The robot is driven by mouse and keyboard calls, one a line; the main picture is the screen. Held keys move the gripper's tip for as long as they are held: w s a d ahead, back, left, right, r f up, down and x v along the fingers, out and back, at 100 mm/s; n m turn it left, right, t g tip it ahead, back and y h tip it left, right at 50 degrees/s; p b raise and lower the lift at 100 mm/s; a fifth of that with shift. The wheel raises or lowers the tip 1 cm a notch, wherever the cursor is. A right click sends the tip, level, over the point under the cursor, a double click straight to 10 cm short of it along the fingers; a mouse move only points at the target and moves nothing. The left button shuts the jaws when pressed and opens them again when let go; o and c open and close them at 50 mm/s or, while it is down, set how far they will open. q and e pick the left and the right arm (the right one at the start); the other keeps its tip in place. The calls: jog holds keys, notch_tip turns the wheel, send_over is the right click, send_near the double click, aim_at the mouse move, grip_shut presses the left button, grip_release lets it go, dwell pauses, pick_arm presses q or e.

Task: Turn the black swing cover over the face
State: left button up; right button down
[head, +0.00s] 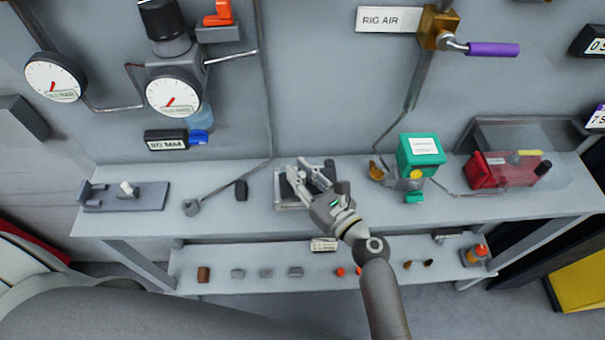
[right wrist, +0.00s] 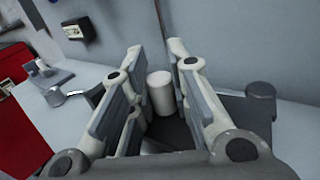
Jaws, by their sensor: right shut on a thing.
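I cannot clearly make out the face. My left gripper is not in view.
A green-topped actuator (head: 420,155) stands to the right, with a red box (head: 487,170) beyond. Gauges (head: 172,92) hang on the wall. Small parts sit on the lower shelf (head: 215,285).

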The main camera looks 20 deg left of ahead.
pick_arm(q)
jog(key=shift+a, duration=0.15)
pick_arm(e)
jog(key=shift+s+a, duration=0.1)
jog(key=c, duration=1.3)
grip_release()
jog(key=shift+c, duration=0.2)
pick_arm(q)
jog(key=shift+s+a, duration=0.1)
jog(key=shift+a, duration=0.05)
pick_arm(e)
jog(key=v, duration=1.2)
